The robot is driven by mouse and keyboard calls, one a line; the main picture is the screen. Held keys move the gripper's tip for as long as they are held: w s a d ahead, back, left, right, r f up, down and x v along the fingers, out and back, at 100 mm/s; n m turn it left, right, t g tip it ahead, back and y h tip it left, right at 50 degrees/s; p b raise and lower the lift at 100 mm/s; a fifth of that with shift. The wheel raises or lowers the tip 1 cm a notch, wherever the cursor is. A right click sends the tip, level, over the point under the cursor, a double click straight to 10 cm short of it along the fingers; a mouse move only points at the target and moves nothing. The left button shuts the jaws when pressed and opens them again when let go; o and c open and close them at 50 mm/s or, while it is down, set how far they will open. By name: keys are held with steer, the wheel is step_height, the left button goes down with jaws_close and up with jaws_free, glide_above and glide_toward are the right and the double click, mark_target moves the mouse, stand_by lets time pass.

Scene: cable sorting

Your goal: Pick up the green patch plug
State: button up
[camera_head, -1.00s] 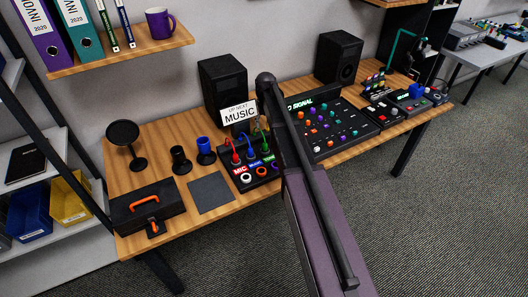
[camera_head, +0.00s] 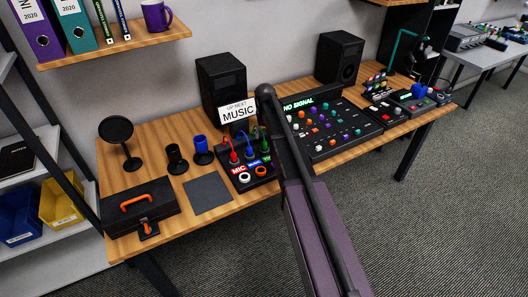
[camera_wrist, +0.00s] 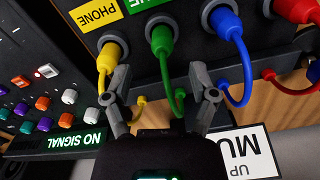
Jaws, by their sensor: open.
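The green patch plug (camera_wrist: 162,40) sits in a socket at the upper middle of the wrist view, its green cable (camera_wrist: 170,82) curving down. My gripper (camera_wrist: 160,72) is open below it, one finger on each side of the green cable. The left finger is close to the yellow plug (camera_wrist: 110,48), the right one near the blue plug (camera_wrist: 226,22). No grip on the green plug shows. In the head view the green plug (camera_head: 264,134) shows partly beside my arm, and my gripper is hidden.
A red plug (camera_wrist: 300,10) is at the upper right of the wrist view. The black mixer (camera_wrist: 45,105) is on the left there. A "MUSIC" sign (camera_head: 238,112) stands behind the plug panel (camera_head: 262,172). A dark mat (camera_head: 208,194) lies to its left.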

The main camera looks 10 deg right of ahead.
mark_target(264, 142)
steer(key=shift+f, duration=0.15)
stand_by(0.3)
steer(key=shift+s+a+f+b, duration=0.1)
steer(key=shift+f+b, duration=2.4)
steer(key=shift+b, duration=0.1)
jaws_close()
